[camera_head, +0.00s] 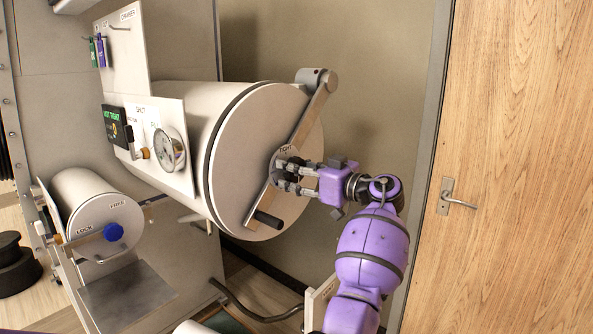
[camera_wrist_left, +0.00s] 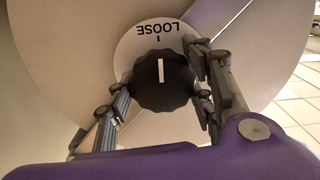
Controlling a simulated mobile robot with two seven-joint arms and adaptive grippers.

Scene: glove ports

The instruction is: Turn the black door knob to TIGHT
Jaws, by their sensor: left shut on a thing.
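The black door knob (camera_wrist_left: 163,92) sits on a white round dial plate (camera_wrist_left: 128,48) in the left wrist view. Its white line points at the tick beside LOOSE. In the head view the knob (camera_head: 296,168) is mostly hidden by the fingers, and TIGHT shows on the dial plate above it. The knob is on the bar across the large round white door (camera_head: 235,150). My left gripper (camera_head: 290,176) is shut on the knob, one finger on either side; the fingers also show in the left wrist view (camera_wrist_left: 162,104). My right gripper is not in view.
A black handle (camera_head: 267,219) sticks out at the bar's lower end. A panel with a gauge (camera_head: 169,150) and a green-lit display (camera_head: 112,123) is left of the door. A smaller cylinder with a blue knob (camera_head: 113,232) is lower left. A wooden door (camera_head: 520,150) stands at right.

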